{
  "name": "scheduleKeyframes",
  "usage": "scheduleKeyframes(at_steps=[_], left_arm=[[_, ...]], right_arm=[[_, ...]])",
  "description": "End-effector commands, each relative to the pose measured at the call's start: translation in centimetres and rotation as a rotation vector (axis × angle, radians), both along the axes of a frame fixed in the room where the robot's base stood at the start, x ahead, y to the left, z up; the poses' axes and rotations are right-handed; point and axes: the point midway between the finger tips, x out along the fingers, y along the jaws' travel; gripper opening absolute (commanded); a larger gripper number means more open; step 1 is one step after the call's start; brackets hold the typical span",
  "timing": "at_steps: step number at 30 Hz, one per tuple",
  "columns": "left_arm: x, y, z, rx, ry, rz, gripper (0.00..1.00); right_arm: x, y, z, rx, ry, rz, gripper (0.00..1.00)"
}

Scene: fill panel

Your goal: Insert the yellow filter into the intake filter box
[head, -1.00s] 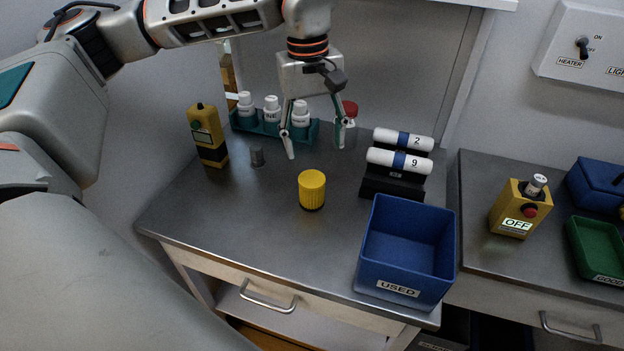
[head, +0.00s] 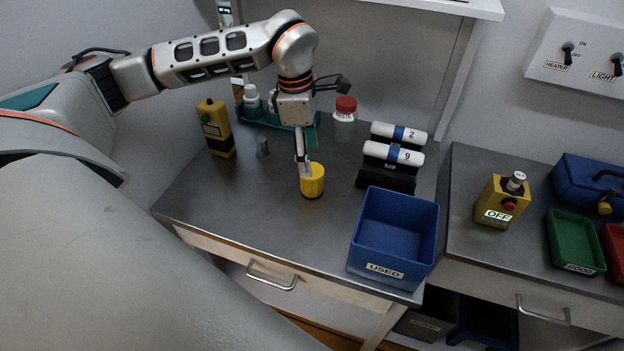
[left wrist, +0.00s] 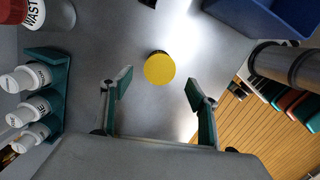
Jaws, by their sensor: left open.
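The yellow filter (head: 314,183), a short ribbed cylinder with a dark base, stands upright on the metal bench. My left gripper (head: 304,168) points down at it from above and overlaps its upper left edge in the head view. In the left wrist view, the filter's round yellow top (left wrist: 159,68) lies between the lines of the two fingers of my left gripper (left wrist: 158,88), a little beyond their tips. The fingers are wide apart and hold nothing. I cannot make out the intake filter box.
A blue USED bin (head: 388,268) stands right of the filter. Behind are a rack with two white cylinders (head: 393,153), a red-capped jar (head: 345,112) and a teal bottle rack (head: 250,120).

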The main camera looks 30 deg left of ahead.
Motion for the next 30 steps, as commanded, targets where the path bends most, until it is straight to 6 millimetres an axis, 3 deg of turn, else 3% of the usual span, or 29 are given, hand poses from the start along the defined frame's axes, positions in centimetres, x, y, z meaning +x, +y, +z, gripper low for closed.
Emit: scheduleKeyframes(at_steps=[9, 18, 19, 25, 30], left_arm=[[0.3, -0.5, -4.1, 0.000, 0.001, -0.002, 0.60], [0.3, -0.5, -4.6, 0.000, 0.000, -0.002, 0.60], [0.3, -0.5, -4.6, 0.000, 0.000, -0.003, 0.57], [0.3, -0.5, -4.6, 0.000, 0.000, -0.003, 0.07], [0.3, -0.5, -4.6, 0.000, 0.000, -0.003, 0.01]], right_arm=[[-0.7, -0.8, -0.3, -0.013, 0.026, -0.013, 0.40], [-0.6, -1.0, -0.3, -0.011, 0.026, -0.023, 0.40], [-0.6, -1.0, -0.3, -0.010, 0.027, -0.023, 0.40], [-0.6, -1.0, -0.3, -0.010, 0.026, -0.023, 0.40], [-0.6, -1.0, -0.3, -0.010, 0.026, -0.022, 0.40]])
